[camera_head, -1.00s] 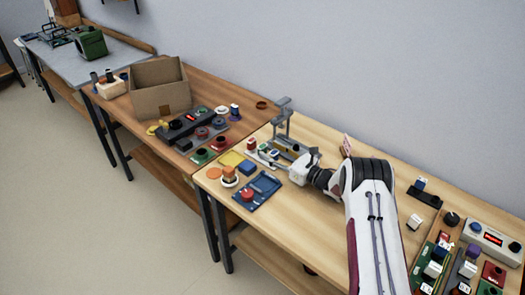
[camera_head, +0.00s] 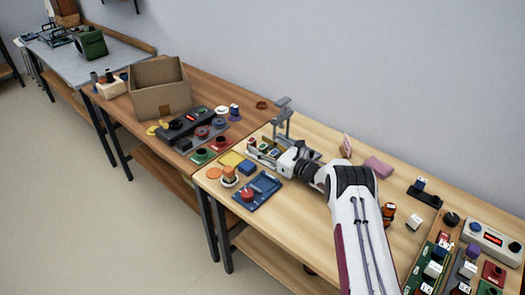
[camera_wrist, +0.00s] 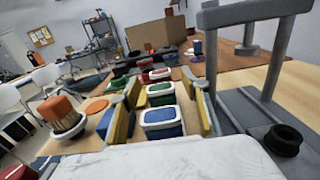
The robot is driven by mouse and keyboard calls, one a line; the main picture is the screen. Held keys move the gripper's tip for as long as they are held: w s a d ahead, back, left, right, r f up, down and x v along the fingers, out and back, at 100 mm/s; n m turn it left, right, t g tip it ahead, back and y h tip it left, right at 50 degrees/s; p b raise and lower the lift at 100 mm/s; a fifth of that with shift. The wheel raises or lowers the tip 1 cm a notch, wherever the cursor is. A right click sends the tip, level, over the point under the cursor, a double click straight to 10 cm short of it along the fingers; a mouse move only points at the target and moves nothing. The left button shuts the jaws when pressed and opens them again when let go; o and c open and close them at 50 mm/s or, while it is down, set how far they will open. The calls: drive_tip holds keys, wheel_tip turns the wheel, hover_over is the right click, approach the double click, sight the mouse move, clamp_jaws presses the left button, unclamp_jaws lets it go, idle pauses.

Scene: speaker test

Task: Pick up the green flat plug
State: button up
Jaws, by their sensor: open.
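My gripper (camera_head: 274,155) is low over the left part of the light wooden table, pointing left into a row of small plugs. In the wrist view my gripper (camera_wrist: 160,83) is open, with a yellow-padded finger on each side of the row. A plug with a green flat top (camera_wrist: 160,89) and a pale rim lies between the fingers, apart from both pads as far as I can tell. A blue-topped plug (camera_wrist: 162,116) is nearer the camera, and a red-topped plug (camera_wrist: 160,74) is just beyond. In the head view the gripper partly hides the row.
A grey upright frame (camera_head: 283,122) stands close behind the gripper; its post (camera_wrist: 274,55) rises on the right. A pink block (camera_head: 379,167) lies right of the arm.

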sight(261, 145)
drive_tip(key=c, duration=1)
drive_tip(key=shift+c, duration=0.2)
drive_tip(key=shift+r, duration=0.15)
drive_tip(key=shift+r, duration=4.85)
